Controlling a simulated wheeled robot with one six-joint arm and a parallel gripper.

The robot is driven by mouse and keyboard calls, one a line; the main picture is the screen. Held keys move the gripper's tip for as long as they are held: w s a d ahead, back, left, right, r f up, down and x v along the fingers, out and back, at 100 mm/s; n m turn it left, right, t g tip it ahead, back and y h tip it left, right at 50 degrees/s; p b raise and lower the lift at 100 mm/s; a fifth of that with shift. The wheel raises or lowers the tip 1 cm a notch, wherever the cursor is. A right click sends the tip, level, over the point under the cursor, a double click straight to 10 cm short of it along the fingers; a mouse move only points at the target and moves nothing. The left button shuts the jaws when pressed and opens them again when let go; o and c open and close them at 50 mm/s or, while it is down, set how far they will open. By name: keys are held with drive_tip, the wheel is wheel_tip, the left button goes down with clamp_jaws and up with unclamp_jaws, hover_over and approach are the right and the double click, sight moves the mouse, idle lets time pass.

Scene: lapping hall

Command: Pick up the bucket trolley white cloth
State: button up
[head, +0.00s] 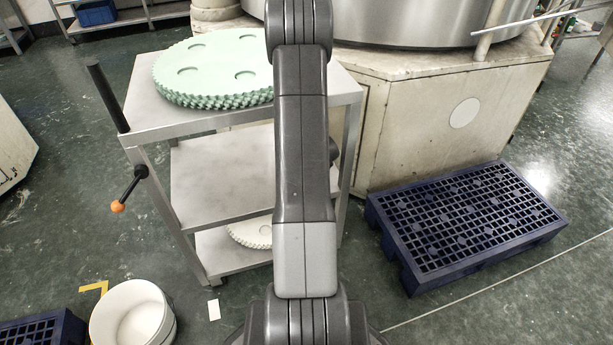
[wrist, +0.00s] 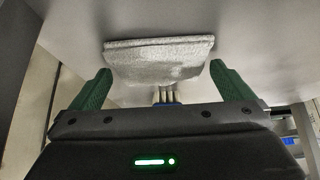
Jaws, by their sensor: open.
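A folded light grey-white cloth (wrist: 160,65) lies on a smooth grey surface (wrist: 255,45) in the wrist view. My gripper (wrist: 160,72) is open, with one green finger to the left of the cloth and one to the right. The cloth is between the fingertips, with a gap on each side. The head view does not show the cloth, and my gripper is hidden there behind my arm. I cannot tell which surface the cloth lies on from the head view.
A steel trolley (head: 222,190) stands left of my arm, with green toothed discs (head: 215,70) on top and a pale disc (head: 250,232) on its bottom shelf. A white bucket (head: 133,315) is on the floor at lower left. A blue pallet (head: 465,225) lies at right.

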drive_tip(key=c, duration=0.8)
drive_tip(key=shift+r, duration=0.15)
drive_tip(key=shift+r+p, duration=0.45)
drive_tip(key=shift+r, duration=0.05)
wheel_tip(320, 180, up, 3)
drive_tip(key=shift+f+p, duration=0.1)
drive_tip(key=shift+p, duration=0.9)
drive_tip(key=s+d, duration=0.2)
drive_tip(key=s, duration=0.6)
drive_tip(key=s+d, duration=0.3)
drive_tip(key=s, duration=0.6)
drive_tip(key=shift+d+f, duration=0.25)
drive_tip(key=shift+d, duration=0.05)
drive_tip(key=shift+s, duration=0.2)
